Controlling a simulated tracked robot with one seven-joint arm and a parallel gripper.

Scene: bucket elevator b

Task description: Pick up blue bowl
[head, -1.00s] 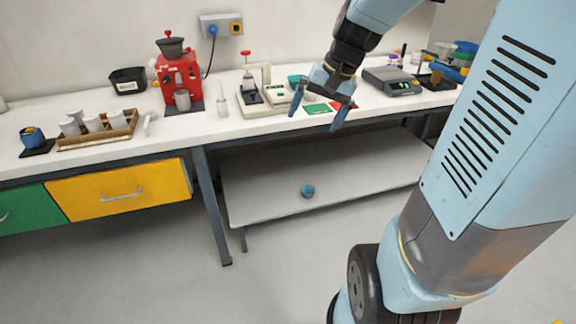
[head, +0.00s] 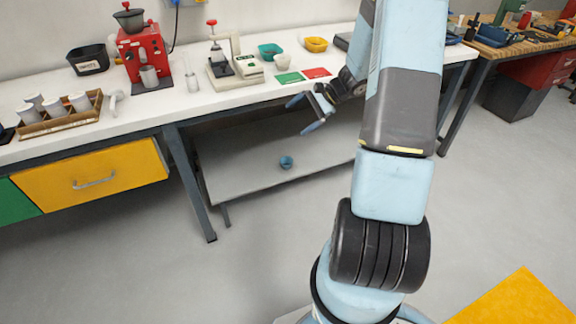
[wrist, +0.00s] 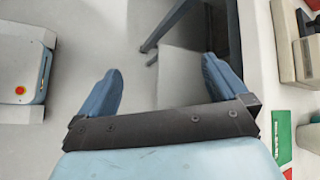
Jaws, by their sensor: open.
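A small blue bowl (head: 286,162) sits on the grey lower shelf under the white bench in the head view. My gripper (head: 303,114) is open and empty in front of the bench's front edge, above and slightly to the right of the bowl in the picture. In the wrist view my gripper (wrist: 160,85) shows its two blue fingers spread apart with nothing between them. The bowl cannot be made out in the wrist view.
The lower shelf (head: 245,180) lies beneath the white worktop (head: 210,108). A bench leg (head: 190,185) stands left of the shelf. On top are a red grinder (head: 143,55), a teal bowl (head: 270,50) and a yellow bowl (head: 316,44). The floor in front is clear.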

